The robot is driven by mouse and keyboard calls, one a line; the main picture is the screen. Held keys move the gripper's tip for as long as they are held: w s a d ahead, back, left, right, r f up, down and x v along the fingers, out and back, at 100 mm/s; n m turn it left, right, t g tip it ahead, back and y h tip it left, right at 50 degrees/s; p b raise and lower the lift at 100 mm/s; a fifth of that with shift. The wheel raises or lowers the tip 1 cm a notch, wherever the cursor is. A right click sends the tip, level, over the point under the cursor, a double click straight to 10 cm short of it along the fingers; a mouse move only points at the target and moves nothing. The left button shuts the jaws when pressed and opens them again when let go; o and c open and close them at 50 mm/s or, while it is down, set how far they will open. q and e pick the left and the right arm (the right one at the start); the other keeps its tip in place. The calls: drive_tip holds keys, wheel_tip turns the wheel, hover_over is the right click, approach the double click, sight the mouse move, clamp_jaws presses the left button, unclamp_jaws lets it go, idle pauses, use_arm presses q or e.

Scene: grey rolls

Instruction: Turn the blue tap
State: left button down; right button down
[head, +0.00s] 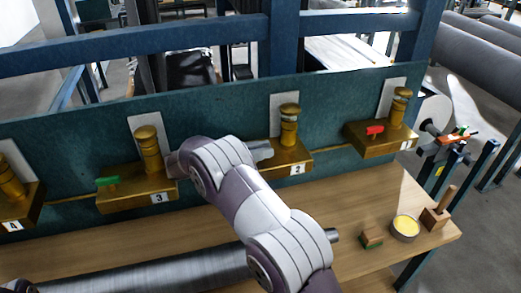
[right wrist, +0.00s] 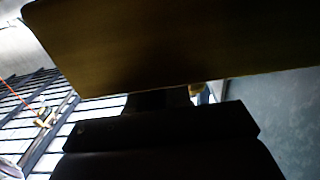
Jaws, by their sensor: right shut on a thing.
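A row of brass tap blocks is fixed along a dark green panel in the head view. The block marked 2 (head: 295,160) carries a brass knob post (head: 289,124). My right gripper (head: 264,150) is at the left end of this block, shut, and it hides the handle there, so no blue shows clearly. In the right wrist view a brass block (right wrist: 170,40) fills the top, and my dark gripper (right wrist: 160,103) reaches up against its lower edge. My left gripper is out of view.
Block 3 (head: 138,197) has a green handle (head: 108,181). Block 1 (head: 385,141) has a red handle (head: 375,130). Block 4 (head: 22,205) is at the left edge. A grey roll (head: 150,270), a yellow-filled tin (head: 405,227) and wooden blocks are on the bench (head: 380,195).

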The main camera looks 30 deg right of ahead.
drive_tip(key=shift+f, duration=0.15)
drive_tip(key=c, duration=1.1)
unclamp_jaws()
drive_tip(key=shift+c, duration=0.2)
drive_tip(key=shift+r, duration=0.3)
drive_tip(key=r, duration=0.1)
drive_tip(key=s+r, duration=0.1)
drive_tip(key=r, duration=0.1)
drive_tip(key=r+b, duration=0.1)
drive_tip(key=shift+s+d+r, duration=0.15)
drive_tip(key=shift+d, duration=0.2)
drive_tip(key=s+d+r+b, duration=0.1)
drive_tip(key=s+d+r, duration=0.3)
drive_tip(key=s, duration=0.5)
wheel_tip(320, 180, up, 2)
drive_tip(key=shift+d+r, duration=0.1)
drive_tip(key=shift+d, duration=0.15)
drive_tip(key=shift+s, duration=0.1)
